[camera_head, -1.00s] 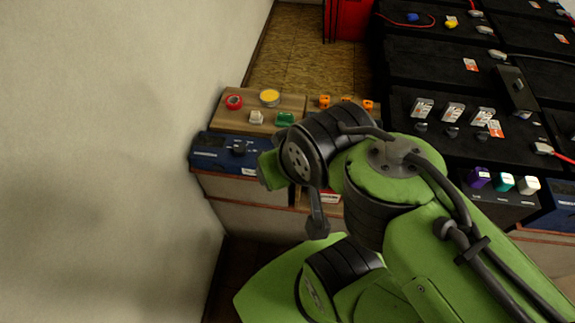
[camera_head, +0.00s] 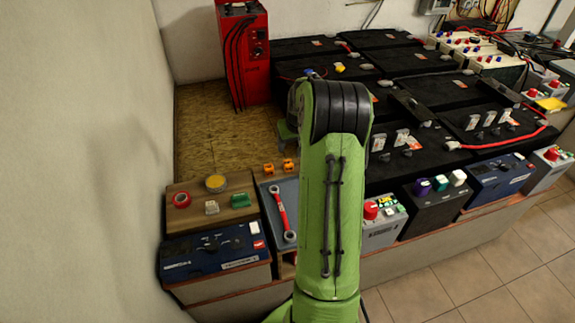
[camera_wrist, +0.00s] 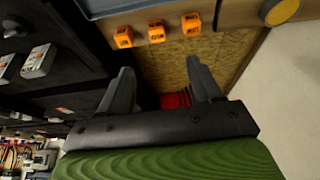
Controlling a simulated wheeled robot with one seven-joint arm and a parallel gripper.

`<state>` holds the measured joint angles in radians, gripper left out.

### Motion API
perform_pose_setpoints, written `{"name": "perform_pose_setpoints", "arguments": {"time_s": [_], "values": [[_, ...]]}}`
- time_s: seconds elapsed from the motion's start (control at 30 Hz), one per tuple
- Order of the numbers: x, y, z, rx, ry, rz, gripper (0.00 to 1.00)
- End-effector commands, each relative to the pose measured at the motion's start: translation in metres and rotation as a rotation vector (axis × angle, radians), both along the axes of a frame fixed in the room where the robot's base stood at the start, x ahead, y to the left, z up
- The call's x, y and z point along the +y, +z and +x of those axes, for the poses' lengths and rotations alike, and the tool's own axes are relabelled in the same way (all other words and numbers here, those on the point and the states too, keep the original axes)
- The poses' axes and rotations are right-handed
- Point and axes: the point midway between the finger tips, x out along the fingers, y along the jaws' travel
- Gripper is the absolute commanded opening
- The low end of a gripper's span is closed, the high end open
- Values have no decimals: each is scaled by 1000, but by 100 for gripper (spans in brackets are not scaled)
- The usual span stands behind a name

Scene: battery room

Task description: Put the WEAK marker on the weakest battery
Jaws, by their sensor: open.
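Orange blocks with dark lettering stand in a row on the bench: two show in the head view (camera_head: 268,168) (camera_head: 288,165), and three in the wrist view (camera_wrist: 124,37) (camera_wrist: 156,31) (camera_wrist: 191,24). The lettering is too small to tell which reads WEAK. Large black batteries (camera_head: 395,62) fill the back. No charge readings are legible.
A red wrench (camera_head: 280,210) lies on a grey-blue tray. A red charger (camera_head: 243,55) stands behind. The chipboard (camera_head: 200,125) is clear. A wall bounds the left.

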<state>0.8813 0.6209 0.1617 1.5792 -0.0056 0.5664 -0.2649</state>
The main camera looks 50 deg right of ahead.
Motion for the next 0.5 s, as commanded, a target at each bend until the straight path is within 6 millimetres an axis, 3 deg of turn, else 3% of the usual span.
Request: {"name": "perform_pose_setpoints", "arguments": {"time_s": [0.17,0.4,0.5], "values": [[-9,-29,7,-1,-7,5,64],[-20,-85,27,0,-6,5,64],[-23,-99,33,-1,-5,4,64]]}}
